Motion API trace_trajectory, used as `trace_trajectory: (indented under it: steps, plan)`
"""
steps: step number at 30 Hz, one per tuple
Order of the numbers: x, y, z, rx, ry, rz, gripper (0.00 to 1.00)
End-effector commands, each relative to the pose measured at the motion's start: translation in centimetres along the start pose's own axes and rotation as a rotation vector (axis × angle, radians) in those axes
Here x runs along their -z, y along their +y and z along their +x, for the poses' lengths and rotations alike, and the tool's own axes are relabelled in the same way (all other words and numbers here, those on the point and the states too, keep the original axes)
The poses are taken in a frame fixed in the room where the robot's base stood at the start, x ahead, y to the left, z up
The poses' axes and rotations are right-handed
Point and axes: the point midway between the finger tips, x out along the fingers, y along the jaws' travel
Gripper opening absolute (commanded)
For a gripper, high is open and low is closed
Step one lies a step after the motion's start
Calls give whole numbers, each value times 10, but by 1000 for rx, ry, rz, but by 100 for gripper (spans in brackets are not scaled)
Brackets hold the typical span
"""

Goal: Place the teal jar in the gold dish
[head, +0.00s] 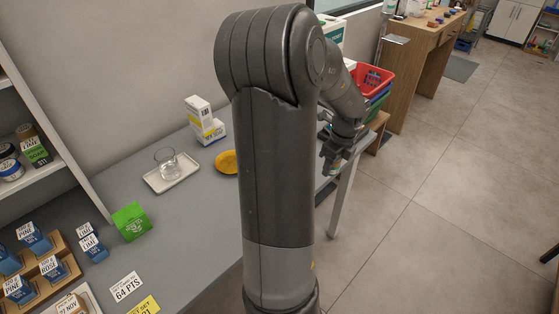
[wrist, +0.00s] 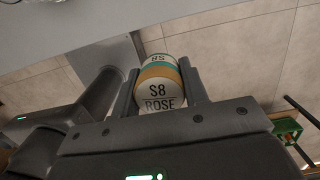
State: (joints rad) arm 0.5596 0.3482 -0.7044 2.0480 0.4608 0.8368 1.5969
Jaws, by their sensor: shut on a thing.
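My gripper (wrist: 158,85) is shut on a jar (wrist: 160,88) in the wrist view. The jar has a white label reading "S8 ROSE", a gold-tan band and a teal band near its top; its lower part is hidden by my gripper. In the head view, my gripper (head: 333,167) hangs past the counter's right edge, over the floor side; the jar is too small to make out clearly there. The gold dish (head: 226,163) lies on the grey counter, left of my arm, which hides its right side. No jar shows on its visible part.
A white tray (head: 150,183) with a glass beaker (head: 166,161) stands left of the dish. A green packet (head: 131,222), blue boxes and cards are at the front left. A red basket (head: 371,78) stands beyond my gripper.

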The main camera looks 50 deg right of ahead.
Motion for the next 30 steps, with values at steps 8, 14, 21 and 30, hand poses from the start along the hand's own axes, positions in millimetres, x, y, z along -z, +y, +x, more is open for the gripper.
trace_trajectory:
  steps: [8,14,21,30]
  plan:
    - [-51,3,6,-28,16,-203,16]
    - [-132,20,16,-70,23,-518,16]
    - [-206,49,21,-104,10,-807,16]
    - [-244,69,31,-115,0,-919,16]
